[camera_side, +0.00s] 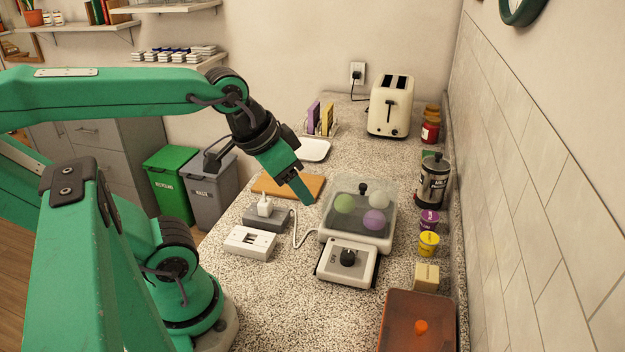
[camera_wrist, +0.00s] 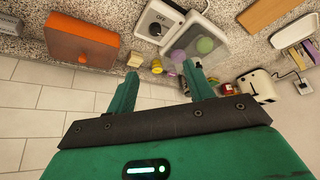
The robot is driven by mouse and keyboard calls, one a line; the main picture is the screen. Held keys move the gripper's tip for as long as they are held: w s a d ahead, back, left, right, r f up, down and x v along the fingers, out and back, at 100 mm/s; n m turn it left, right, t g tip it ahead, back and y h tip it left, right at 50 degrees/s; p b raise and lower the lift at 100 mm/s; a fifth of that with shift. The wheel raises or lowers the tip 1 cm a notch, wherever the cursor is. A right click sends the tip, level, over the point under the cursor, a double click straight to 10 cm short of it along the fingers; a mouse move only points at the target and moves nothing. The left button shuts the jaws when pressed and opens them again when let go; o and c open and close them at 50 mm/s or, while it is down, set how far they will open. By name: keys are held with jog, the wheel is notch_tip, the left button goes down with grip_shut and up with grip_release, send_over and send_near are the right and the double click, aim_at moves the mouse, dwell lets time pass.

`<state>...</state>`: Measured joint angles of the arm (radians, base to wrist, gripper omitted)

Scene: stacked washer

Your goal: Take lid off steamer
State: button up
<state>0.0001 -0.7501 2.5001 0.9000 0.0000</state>
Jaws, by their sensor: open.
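The steamer (camera_side: 327,238) is a pale box on the counter with a clear lid (camera_side: 375,190) on top and a black knob (camera_side: 363,187) on the lid. Green, whitish and purple balls show through the lid. A control unit with a black dial (camera_side: 347,257) adjoins its front. My gripper (camera_side: 308,198) is above the counter, left of the lid and apart from it, tilted down. In the wrist view my gripper's two fingers (camera_wrist: 160,88) are spread with nothing between them, and the steamer (camera_wrist: 222,47) shows beyond them, partly hidden by the right finger.
A cutting board (camera_side: 290,186) lies behind the gripper. A white socket box (camera_side: 250,242) and a grey block with a plug (camera_side: 267,217) stand left of the steamer. Jars, a metal canister (camera_side: 433,182) and an orange-brown box (camera_side: 410,335) line the right. A toaster (camera_side: 390,106) stands behind.

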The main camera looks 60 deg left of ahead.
jog(key=shift+c, duration=0.7)
jog(key=shift+w+r, duration=0.1)
jog(key=shift+w, duration=0.05)
jog(key=m+g, duration=0.5)
jog(key=m, duration=0.7)
send_over(365, 185)
notch_tip(365, 185, down, 4)
jog(key=shift+d+f, duration=0.15)
jog(key=shift+f, duration=0.05)
jog(key=shift+w+a+f+m+g, duration=0.15)
jog(key=shift+a+f+m+g, duration=0.05)
jog(key=shift+f+m+g, duration=0.1)
jog(key=shift+f, duration=1.3)
